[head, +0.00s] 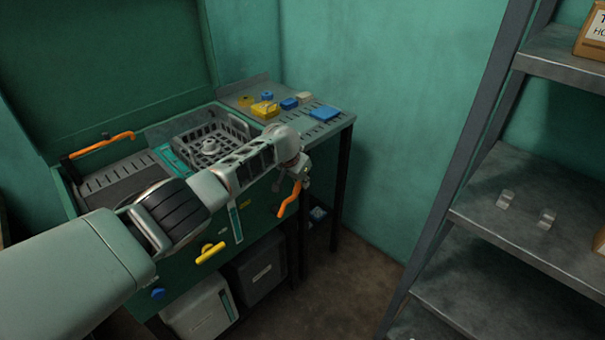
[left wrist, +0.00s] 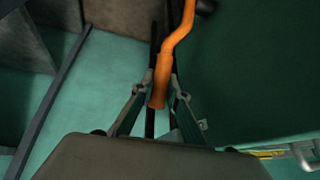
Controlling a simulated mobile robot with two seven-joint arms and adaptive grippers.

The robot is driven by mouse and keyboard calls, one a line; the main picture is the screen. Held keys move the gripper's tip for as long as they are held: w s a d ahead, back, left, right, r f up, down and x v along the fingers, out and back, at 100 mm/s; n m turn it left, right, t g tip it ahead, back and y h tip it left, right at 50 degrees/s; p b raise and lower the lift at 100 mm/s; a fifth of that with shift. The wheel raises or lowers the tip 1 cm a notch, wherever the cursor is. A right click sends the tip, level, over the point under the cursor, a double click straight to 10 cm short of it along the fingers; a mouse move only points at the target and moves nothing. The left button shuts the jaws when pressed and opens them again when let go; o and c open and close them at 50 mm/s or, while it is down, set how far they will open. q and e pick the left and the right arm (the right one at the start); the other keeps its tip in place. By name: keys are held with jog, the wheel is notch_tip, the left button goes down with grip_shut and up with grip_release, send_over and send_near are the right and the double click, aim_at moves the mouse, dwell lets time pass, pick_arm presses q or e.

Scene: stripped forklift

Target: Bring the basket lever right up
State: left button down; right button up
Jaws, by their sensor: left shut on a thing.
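The basket lever (head: 289,199) is an orange bent handle at the front right of the green cabinet, slanting down to the left in the head view. My left gripper (head: 302,179) is at this lever. In the left wrist view the lever's end (left wrist: 160,82) lies between the fingers of my left gripper (left wrist: 158,98), which are shut on it. There the lever bends up to a dark pivot beside a green panel. The wire basket (head: 211,143) sits in the cabinet's top, partly hidden by my left arm. My right gripper is not in view.
Another orange lever (head: 103,145) is at the cabinet's back left. A side table (head: 338,124) holds yellow and blue items. A yellow handle (head: 210,253) is on the cabinet front. A metal shelf (head: 525,200) stands at right, with clear floor between.

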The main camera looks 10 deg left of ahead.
pick_arm(q)
jog(key=shift+w+d+f, duration=0.1)
jog(key=shift+d, duration=0.05)
jog(key=c, duration=2)
grip_release()
jog(key=shift+w+f, duration=0.1)
jog(key=shift+o, duration=0.2)
jog(key=shift+v, duration=1.65)
jog(key=v, duration=0.8)
jog(key=shift+r, duration=0.45)
jog(key=shift+d, duration=0.1)
